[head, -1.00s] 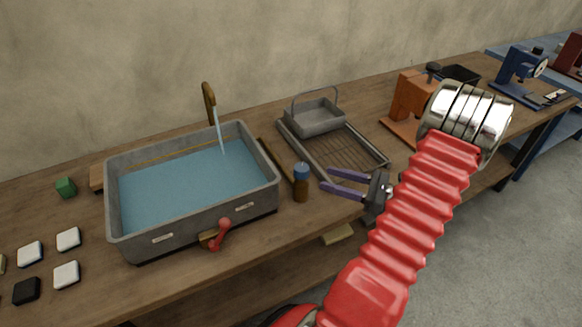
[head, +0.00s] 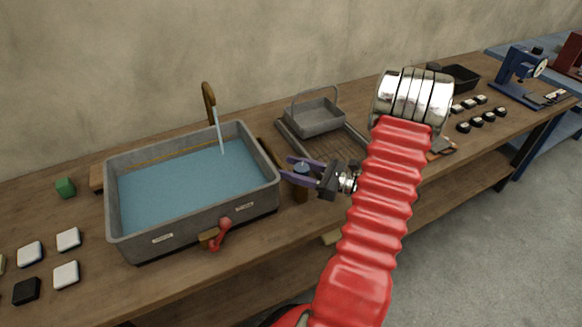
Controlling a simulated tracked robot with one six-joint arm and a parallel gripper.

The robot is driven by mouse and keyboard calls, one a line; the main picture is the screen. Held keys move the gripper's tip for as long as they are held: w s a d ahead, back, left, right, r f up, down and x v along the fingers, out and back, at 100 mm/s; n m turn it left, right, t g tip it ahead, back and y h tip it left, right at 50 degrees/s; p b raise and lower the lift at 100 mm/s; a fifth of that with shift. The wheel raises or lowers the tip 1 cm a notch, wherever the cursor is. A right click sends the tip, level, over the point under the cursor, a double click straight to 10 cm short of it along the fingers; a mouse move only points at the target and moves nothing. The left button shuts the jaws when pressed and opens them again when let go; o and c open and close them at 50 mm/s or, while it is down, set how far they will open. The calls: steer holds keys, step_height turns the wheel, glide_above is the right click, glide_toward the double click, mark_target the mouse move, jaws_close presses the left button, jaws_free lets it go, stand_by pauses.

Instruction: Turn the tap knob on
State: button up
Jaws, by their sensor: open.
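A grey basin (head: 122,237) full of blue water stands on the bench. A brass spout (head: 209,100) rises behind it, and a pale blue stream falls from it into the water. A red knob lever (head: 221,236) sits on a small wooden block at the basin's front, right of its middle. My gripper (head: 284,168) has purple fingers, spread apart and empty. It is right of the basin, up and to the right of the red knob, and apart from it. In the picture it partly covers a brown bottle with a blue top (head: 300,190).
A metal rack tray (head: 322,145) with a grey handled basket (head: 317,118) stands behind my gripper. White and black blocks (head: 66,274) and a green cube (head: 65,187) lie at left. The bench front (head: 165,292) before the basin is mostly clear.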

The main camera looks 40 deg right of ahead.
steer(key=shift+w+a, duration=0.2)
steer(key=shift+w, duration=0.2)
